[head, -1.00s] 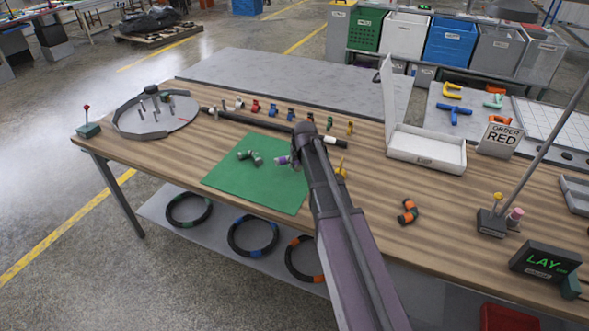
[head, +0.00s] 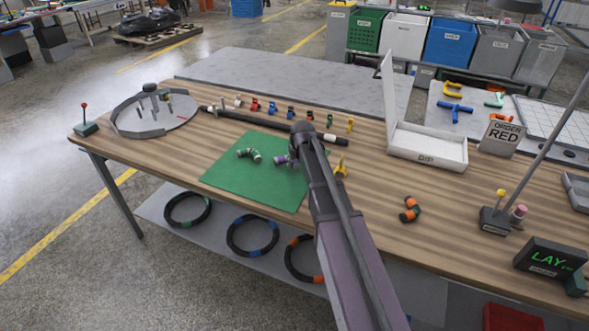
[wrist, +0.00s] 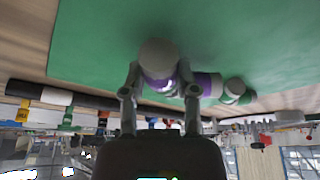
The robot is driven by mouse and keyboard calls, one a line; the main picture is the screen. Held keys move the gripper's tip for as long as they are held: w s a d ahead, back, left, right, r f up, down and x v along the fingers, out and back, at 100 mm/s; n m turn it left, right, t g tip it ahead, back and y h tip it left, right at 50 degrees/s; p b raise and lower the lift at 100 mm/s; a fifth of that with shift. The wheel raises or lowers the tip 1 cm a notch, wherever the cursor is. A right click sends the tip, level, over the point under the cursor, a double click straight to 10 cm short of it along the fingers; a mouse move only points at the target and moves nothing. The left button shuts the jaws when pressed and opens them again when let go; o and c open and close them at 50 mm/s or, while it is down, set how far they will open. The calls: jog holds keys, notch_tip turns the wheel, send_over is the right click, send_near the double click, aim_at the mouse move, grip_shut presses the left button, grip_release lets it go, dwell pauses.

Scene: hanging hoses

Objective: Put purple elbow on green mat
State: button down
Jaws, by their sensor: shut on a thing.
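The purple elbow (head: 281,160), a bent piece with purple bands and grey ends, is over the right part of the green mat (head: 240,178). In the wrist view the purple elbow (wrist: 160,82) sits between the two fingers of my gripper (wrist: 160,95), which is shut on it. I cannot tell whether it touches the mat (wrist: 230,40). My arm hides part of the gripper in the head view. A green-banded grey elbow (head: 250,155) lies on the mat to the left; it also shows in the wrist view (wrist: 237,92).
An orange elbow (head: 410,210) lies on the table to the right. Several coloured clips stand in a row behind the mat, near a black rod (head: 230,116). A round tray with pegs (head: 145,128) is at left, and an open white box (head: 430,150) at back right.

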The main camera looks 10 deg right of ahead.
jog(key=shift+f+b, duration=0.4)
jog(key=shift+f, duration=0.3)
jog(key=shift+f, duration=0.1)
jog(key=shift+c, duration=1.9)
grip_release()
jog(key=shift+r, duration=0.25)
jog(key=p+v, duration=1.1)
jog(key=shift+r, duration=0.4)
jog(key=shift+s, duration=0.15)
jog(key=s+a+f+m+g, duration=0.1)
jog(key=s+g, duration=0.3)
jog(key=s, duration=2)
jog(key=shift+a+f+m+h, duration=0.2)
jog(key=shift+a+m+h, duration=0.15)
jog(key=shift+a, duration=0.3)
